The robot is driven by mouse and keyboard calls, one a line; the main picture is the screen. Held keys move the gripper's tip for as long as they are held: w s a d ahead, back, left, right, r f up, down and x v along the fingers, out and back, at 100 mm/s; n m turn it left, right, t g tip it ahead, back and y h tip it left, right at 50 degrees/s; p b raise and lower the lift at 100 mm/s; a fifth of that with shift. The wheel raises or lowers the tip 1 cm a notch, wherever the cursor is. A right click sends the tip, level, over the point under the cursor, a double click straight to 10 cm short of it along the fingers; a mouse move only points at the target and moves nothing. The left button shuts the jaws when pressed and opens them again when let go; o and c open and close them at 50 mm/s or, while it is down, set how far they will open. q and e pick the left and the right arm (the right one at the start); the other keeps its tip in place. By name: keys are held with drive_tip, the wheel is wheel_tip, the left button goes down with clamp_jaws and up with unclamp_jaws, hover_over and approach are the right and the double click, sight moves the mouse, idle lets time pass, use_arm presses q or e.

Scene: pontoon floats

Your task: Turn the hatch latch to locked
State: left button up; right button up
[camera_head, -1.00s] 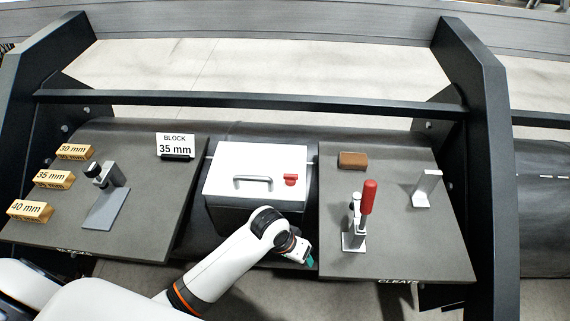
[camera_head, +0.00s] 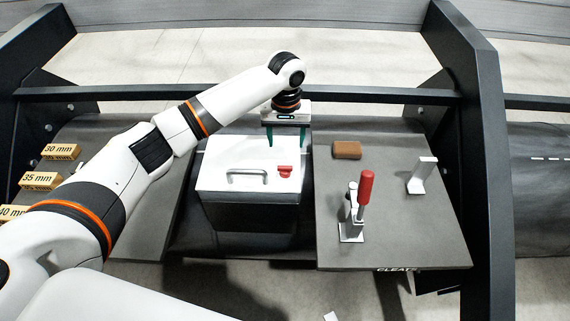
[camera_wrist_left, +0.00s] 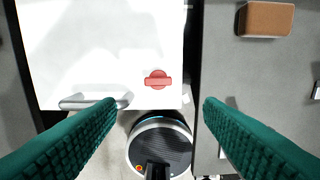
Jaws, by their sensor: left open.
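The hatch latch (camera_head: 285,169) is a small red piece on the white lid of a box (camera_head: 222,158), right of a grey bar handle (camera_head: 247,173). In the left wrist view the latch (camera_wrist_left: 157,81) is a round red hub with a bar lying across the picture, near the lid's edge. My left gripper (camera_head: 287,137) points down above the back part of the lid, with its green fingers apart and nothing between them. The fingers also show in the left wrist view (camera_wrist_left: 160,104), on either side of the latch and apart from it. My right gripper is out of view.
A board to the right holds a brown block (camera_head: 347,150), a red-handled clamp (camera_head: 366,188) and a pale bracket (camera_head: 422,175). Yellow labelled blocks (camera_head: 42,181) stand at the left, partly behind my arm. A dark rail (camera_head: 370,95) runs behind the box.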

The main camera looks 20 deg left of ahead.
sight(285, 167)
use_arm(q)
drive_tip(key=f, duration=1.1)
drive_tip(key=shift+w+a+f+b, duration=0.15)
drive_tip(key=shift+a+f+b, duration=0.05)
drive_tip(key=shift+f+b, duration=0.1)
